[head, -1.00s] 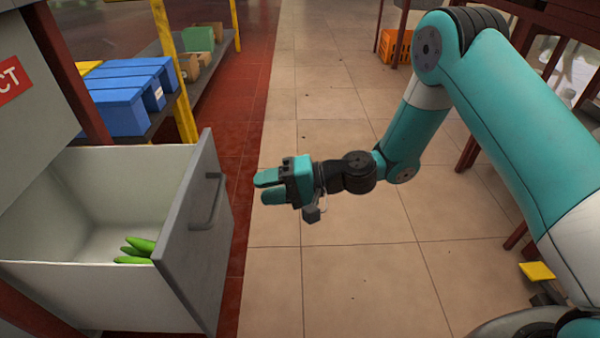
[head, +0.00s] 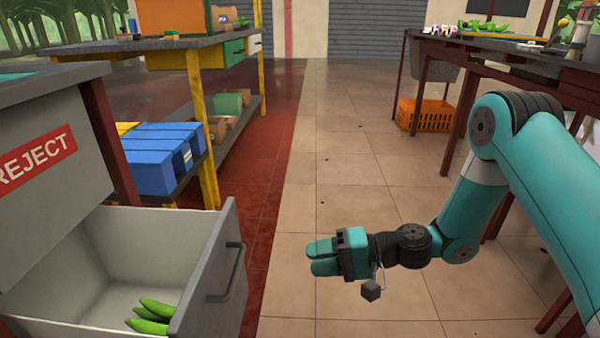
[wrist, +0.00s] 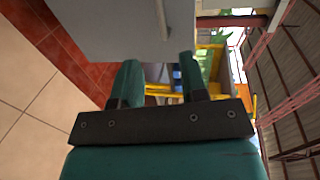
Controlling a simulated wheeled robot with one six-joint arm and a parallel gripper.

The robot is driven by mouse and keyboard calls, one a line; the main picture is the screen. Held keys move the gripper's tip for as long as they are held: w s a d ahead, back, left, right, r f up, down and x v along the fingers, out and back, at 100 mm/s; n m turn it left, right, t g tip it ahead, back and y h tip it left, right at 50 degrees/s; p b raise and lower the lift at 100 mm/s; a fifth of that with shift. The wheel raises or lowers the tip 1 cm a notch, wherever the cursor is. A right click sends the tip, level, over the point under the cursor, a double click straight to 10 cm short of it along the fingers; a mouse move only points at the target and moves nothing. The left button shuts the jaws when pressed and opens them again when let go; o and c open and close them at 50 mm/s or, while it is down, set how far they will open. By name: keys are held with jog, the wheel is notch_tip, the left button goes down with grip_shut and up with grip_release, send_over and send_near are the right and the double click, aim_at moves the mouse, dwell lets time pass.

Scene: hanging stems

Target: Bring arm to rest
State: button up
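My arm (head: 486,205) reaches in from the right and bends down over the aisle. My gripper (head: 312,257) points left toward the drawer, in free air and clear of it. In the wrist view its two fingers (wrist: 158,78) stand apart with nothing between them, so it is open and empty.
The drawer (head: 237,225) under the REJECT sign (head: 36,158) is pulled out, with several green bananas (head: 152,312) inside. Blue boxes (head: 150,165) sit on a low shelf at left. An orange crate (head: 425,115) stands under the right table (head: 490,52). The tiled aisle between is clear.

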jog(key=s+a+r+n+g+h, duration=0.1)
jog(key=s+r+n+g+h, duration=0.1)
jog(key=s+r+n, duration=0.35)
jog(key=s+d+r+n+h+p, duration=0.1)
jog(key=s+d+r+h, duration=0.4)
jog(key=s+r, duration=0.3)
jog(key=s+d+r+n+h+p, duration=0.2)
jog(key=s+d+r+h, duration=0.25)
jog(key=s+r, duration=0.3)
notch_tip(320, 180, up, 37)
jog(key=p, duration=3.6)
jog(key=shift+s+f+t+p, duration=0.2)
jog(key=shift+s+t+p, duration=0.1)
jog(key=shift+p, duration=0.1)
